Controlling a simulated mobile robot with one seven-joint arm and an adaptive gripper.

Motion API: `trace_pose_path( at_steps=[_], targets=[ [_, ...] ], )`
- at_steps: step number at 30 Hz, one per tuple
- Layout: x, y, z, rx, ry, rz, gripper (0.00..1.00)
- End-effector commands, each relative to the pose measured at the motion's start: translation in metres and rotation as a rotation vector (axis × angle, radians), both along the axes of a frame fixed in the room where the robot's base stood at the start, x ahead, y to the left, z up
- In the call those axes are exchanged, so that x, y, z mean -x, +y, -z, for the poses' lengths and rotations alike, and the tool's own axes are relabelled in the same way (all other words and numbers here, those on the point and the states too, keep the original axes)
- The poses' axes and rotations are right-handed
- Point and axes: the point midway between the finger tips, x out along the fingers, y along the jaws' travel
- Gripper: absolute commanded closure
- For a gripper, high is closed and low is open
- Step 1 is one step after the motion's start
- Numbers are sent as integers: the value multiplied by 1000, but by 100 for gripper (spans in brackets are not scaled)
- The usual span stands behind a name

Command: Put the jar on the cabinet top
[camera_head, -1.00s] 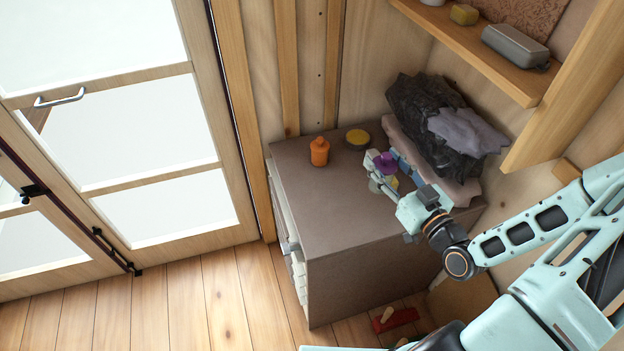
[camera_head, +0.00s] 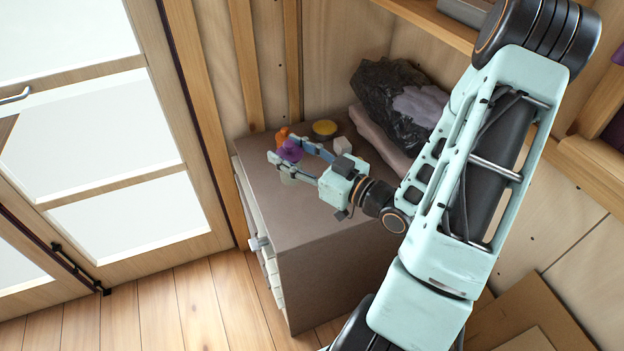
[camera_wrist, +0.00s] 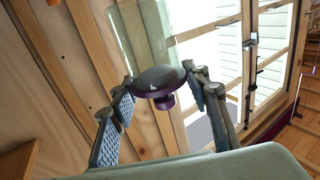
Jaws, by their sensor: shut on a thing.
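The jar has a purple knobbed lid (camera_head: 290,150) and a pale glass body. In the head view it is between my gripper's fingers, over the cabinet's left part; I cannot tell whether it touches the surface. In the wrist view the dark purple lid (camera_wrist: 160,82) is between the fingertips, with the clear glass beyond it. My gripper (camera_head: 283,155) is shut on the jar with its fingers spread wide around it. The brown cabinet top (camera_head: 300,215) lies below, mostly bare at the front.
An orange bottle (camera_head: 282,134) stands right behind the jar, partly hidden. A yellow-topped tin (camera_head: 324,128) and a pale block (camera_head: 342,146) stand towards the back. A dark bag (camera_head: 385,95) and folded cloth lie at the back right, below a wall shelf (camera_head: 420,12).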

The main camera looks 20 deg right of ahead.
Motion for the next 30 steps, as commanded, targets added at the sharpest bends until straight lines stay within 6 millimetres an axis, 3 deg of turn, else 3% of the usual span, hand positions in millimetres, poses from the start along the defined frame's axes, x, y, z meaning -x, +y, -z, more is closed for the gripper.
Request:
trace_pose_path(
  at_steps=[1, 15, 30],
  targets=[
    [3, -5, 12, 8, -4, 0, 84],
    [35, -37, 23, 10, -4, -7, 84],
    [83, -43, 35, -1, 6, -8, 84]
  ],
)
